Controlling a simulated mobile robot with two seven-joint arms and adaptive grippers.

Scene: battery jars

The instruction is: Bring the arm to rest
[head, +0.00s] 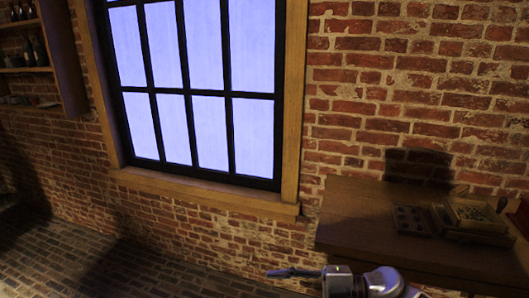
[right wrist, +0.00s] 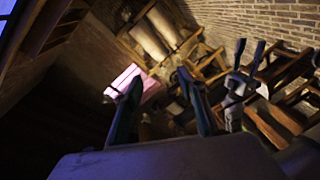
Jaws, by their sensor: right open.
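A gripper on a silver arm (head: 276,272) shows at the bottom of the head view. The arm comes in from the lower right, so I take it as my right one; its dark fingers point left and overlap from this side. In the right wrist view my right gripper (right wrist: 160,105) has its two fingers well apart, with nothing between them. Another gripper (right wrist: 249,48), which looks like my left one, stands farther off at the right of that view with two dark fingers spread and nothing seen between them.
A wooden bench (head: 360,222) stands against the brick wall at right, holding a dark tray with round holes (head: 410,219) and a wooden box (head: 474,213). A window (head: 200,85) is left of it. Shelves with bottles (head: 38,50) hang at far left. The brick floor (head: 120,270) looks clear.

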